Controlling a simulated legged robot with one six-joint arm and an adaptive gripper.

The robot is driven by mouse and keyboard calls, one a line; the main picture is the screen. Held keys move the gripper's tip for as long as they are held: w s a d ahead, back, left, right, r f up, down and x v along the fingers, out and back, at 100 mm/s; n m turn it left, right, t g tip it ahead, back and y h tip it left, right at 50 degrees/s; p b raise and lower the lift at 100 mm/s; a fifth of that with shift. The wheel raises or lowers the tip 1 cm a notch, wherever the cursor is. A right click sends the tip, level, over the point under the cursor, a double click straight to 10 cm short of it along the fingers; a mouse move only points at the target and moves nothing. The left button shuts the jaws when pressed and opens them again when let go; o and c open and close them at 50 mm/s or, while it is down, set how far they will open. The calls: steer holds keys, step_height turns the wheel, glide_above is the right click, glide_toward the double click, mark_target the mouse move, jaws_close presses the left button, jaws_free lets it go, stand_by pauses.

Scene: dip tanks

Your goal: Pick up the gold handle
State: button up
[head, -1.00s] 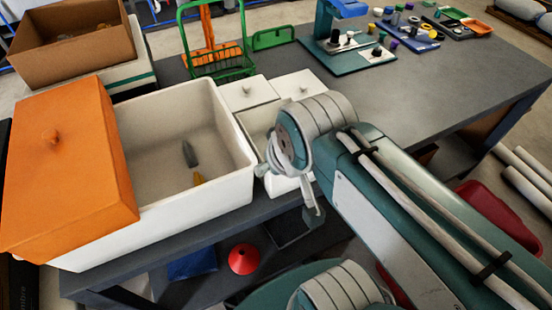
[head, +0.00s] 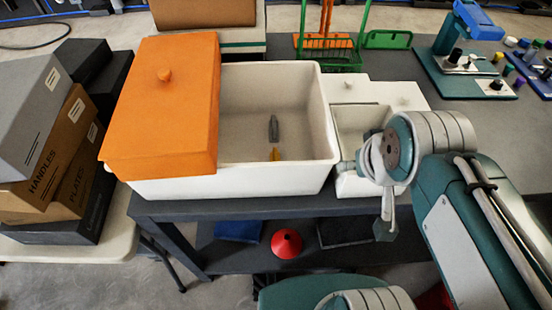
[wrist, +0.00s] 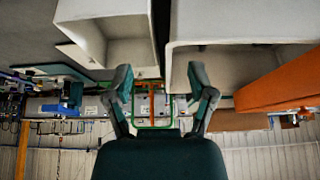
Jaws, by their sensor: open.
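A small gold handle (head: 275,154) lies on the floor of the large white tank, near its front wall in the head view. A grey piece (head: 273,128) lies just behind it. The large white tank (head: 322,110) is half covered on its left by an orange lid (head: 165,110). My gripper (wrist: 158,80) is open and empty in the wrist view, its two fingers spread apart. The handle does not show in the wrist view.
A smaller white tank (head: 345,150) stands right of the large one. A green wire basket (head: 325,58) stands behind. Stacked boxes (head: 50,150) stand at the left. A red funnel (head: 286,244) sits on the lower shelf. The dark bench top (head: 440,85) has free room at right.

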steer(key=shift+c, duration=0.8)
steer(key=m+g+h, duration=0.2)
steer(key=m+g, duration=0.4)
steer(key=m, duration=3)
glide_above(274, 154)
steer(key=a, duration=0.2)
step_height(274, 154, down, 10)
steer(key=f, duration=0.3)
steer(key=d+f, duration=0.1)
steer(key=f, duration=0.3)
steer(key=d+f, duration=0.1)
steer(key=f, duration=0.2)
steer(key=shift+d+f, duration=0.15)
steer(key=shift+f, duration=0.1)
